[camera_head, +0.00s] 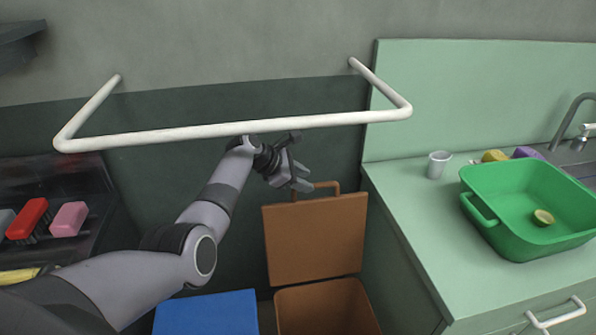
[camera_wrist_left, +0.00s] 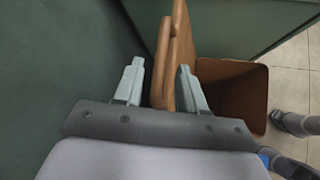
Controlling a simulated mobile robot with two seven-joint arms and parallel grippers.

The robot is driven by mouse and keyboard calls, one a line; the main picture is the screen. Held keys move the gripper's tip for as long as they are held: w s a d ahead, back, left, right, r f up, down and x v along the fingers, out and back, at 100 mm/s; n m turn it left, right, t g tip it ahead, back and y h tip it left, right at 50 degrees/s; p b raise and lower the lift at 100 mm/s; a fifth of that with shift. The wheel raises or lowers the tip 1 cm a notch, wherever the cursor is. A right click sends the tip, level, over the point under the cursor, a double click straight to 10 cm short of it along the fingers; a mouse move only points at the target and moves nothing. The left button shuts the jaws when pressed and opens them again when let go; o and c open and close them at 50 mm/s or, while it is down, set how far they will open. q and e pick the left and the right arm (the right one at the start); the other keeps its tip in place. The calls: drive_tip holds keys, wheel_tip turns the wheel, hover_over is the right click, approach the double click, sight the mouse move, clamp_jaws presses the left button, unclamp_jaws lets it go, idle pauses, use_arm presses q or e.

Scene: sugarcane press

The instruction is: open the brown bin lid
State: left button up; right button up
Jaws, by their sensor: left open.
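The brown bin lid (camera_head: 315,240) stands upright at the back of the brown bin (camera_head: 328,312), whose mouth is uncovered. The lid's brown handle (camera_head: 328,186) is along its top edge. My left gripper (camera_head: 303,180) is at the lid's top edge, beside the handle in the head view. In the left wrist view the handle (camera_wrist_left: 163,70) lies between the two spread fingers of my left gripper (camera_wrist_left: 160,68). I cannot tell whether a finger touches it. The open bin (camera_wrist_left: 235,95) also shows there, to the right. My right gripper is not in view.
A blue bin lid (camera_head: 207,313) lies left of the brown bin. A white rail (camera_head: 240,128) juts from the wall above my left forearm. A green counter (camera_head: 410,205) with a green basin (camera_head: 530,205) and a cup (camera_head: 438,164) stands to the right.

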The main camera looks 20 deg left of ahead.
use_arm(q)
drive_tip(key=shift+v, duration=0.75)
drive_tip(key=shift+s, duration=0.1)
